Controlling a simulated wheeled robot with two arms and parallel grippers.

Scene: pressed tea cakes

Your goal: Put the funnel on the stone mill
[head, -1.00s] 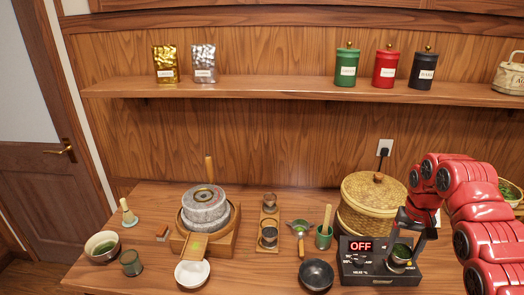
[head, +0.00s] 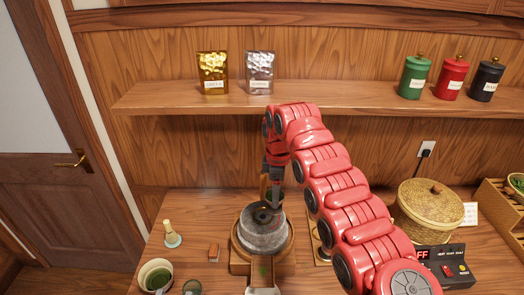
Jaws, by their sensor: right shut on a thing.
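The stone mill (head: 262,239) is a grey round stone on a wooden base, at the lower middle of the head view. Its top has a dark ring with a hole, and its upright wooden handle (head: 263,186) is at the back. My right gripper (head: 275,188) points down behind and above the mill's top. It is shut on a small dark cup-shaped thing with a greenish rim, which appears to be the funnel (head: 273,197). The funnel is over the back right of the mill top; I cannot tell whether it touches. My left gripper is not in view.
A lidded basket (head: 429,212) and a black scale (head: 452,268) stand right. My right arm hides much of the table between.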

